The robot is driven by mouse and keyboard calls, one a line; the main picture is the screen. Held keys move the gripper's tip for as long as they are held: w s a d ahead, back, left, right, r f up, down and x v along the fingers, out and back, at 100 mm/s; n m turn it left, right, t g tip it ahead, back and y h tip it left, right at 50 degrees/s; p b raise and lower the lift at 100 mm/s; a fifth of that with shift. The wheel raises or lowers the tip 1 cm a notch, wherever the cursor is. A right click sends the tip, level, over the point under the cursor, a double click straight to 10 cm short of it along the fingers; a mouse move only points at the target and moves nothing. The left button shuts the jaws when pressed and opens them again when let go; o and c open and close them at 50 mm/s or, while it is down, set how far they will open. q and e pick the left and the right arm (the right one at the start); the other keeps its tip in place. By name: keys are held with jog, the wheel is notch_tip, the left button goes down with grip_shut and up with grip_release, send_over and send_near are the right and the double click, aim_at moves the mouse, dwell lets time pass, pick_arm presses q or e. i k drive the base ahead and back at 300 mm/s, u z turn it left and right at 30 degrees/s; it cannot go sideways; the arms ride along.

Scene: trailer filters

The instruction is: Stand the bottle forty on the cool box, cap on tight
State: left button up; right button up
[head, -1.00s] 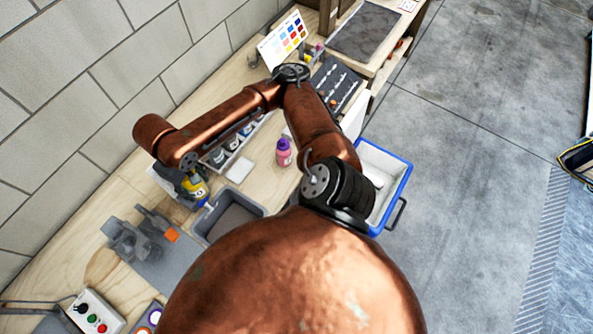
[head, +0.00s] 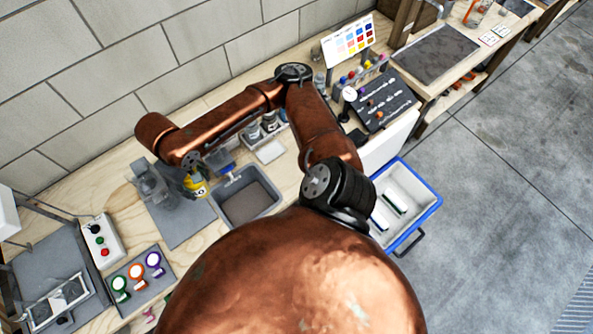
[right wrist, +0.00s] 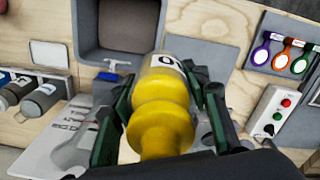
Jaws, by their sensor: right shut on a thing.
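My right gripper (head: 192,180) is shut on a bottle with a yellow top (head: 196,188). In the right wrist view the gripper (right wrist: 163,112) has a finger on each side of the stepped yellow top (right wrist: 160,115). The bottle's pale label (right wrist: 165,63) shows a "0"; the rest of the number is hidden. I cannot tell how tight the cap is. A white box with a blue rim (head: 434,203) is at the right, partly behind my arm; it may be the cool box. It is open and holds pale items. My left gripper is not in view.
A grey tray (head: 277,205) lies beside the held bottle. A button box (head: 103,240) and a rack of coloured round tags (head: 137,282) are at the left. A colour chart (head: 350,40) and a dark tool panel (head: 384,100) stand farther back. Open floor (head: 520,160) lies to the right.

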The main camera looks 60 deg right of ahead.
aim_at(383, 213)
jog(key=k, duration=1.95)
jog(key=z, duration=1)
jog(key=i, duration=0.5)
